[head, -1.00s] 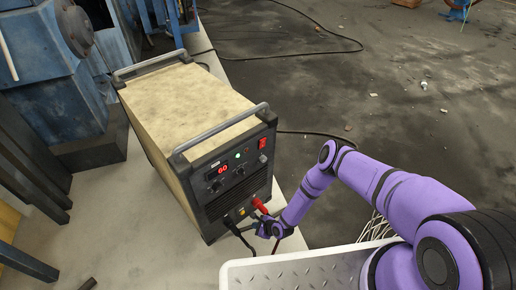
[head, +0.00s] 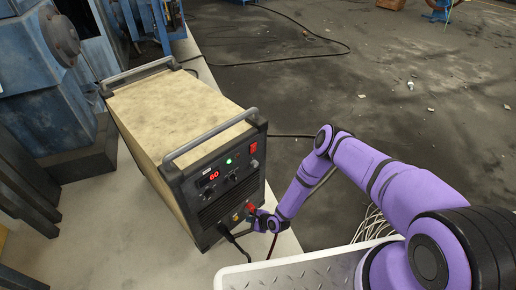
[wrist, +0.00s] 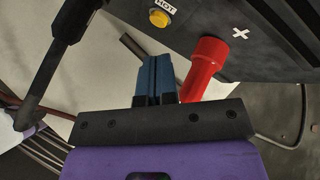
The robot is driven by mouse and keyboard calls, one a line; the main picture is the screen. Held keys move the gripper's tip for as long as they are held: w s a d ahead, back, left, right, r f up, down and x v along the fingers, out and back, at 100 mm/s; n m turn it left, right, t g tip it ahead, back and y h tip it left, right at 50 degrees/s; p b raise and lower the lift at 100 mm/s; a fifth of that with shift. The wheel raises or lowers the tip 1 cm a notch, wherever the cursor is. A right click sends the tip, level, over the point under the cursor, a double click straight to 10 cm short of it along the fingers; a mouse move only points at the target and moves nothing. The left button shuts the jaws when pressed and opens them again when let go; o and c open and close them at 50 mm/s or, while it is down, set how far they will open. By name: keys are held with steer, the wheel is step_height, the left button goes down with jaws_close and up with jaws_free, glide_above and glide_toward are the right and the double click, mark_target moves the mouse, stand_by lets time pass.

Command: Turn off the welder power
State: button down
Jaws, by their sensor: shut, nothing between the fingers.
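The welder (head: 180,115) is a beige-topped box with a black front panel and grey handles. Its display (head: 209,178) glows red, seeming to read 60, and a green light (head: 229,161) is lit. A red switch (head: 253,149) sits at the panel's upper right; its position is too small to tell. My gripper (head: 258,217) is low at the panel's front, below the switch, beside the red plug (head: 251,207). In the wrist view its blue fingers (wrist: 154,78) are shut together and empty, left of the red plug (wrist: 205,68). Contact with the plug cannot be told.
A black cable (wrist: 62,50) leaves the panel beside my gripper. A yellow knob (wrist: 159,18) under a HOT label is on the panel. Blue machinery (head: 45,70) stands left of the welder. The floor (head: 400,100) on the right is mostly open.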

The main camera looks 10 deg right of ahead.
steer(key=w+d+r+n+t, duration=0.1)
steer(key=w+d+r+n, duration=0.15)
steer(key=r, duration=0.85)
steer(key=w+d+r+n+t, duration=0.1)
steer(key=d+r+n, duration=0.15)
steer(key=r, duration=0.75)
steer(key=s+d+r+n+t, duration=0.1)
steer(key=d+r, duration=0.3)
steer(key=r, duration=0.6)
steer(key=s+d+r+n+t, duration=0.1)
steer(key=s+d+r+n, duration=0.2)
steer(key=r, duration=0.6)
steer(key=shift+s+d+r+h, duration=0.3)
steer(key=shift+s+d+r, duration=0.05)
steer(key=shift+s, duration=0.1)
glide_toward(254, 146)
step_height(254, 146, down, 4)
steer(key=w+a, duration=0.1)
steer(key=w, duration=0.1)
steer(key=shift+w+a+r, duration=0.2)
steer(key=shift+w+a, duration=0.65)
steer(key=shift+w+a+r, duration=0.1)
steer(key=shift+w+a, duration=0.35)
steer(key=shift+w, duration=0.3)
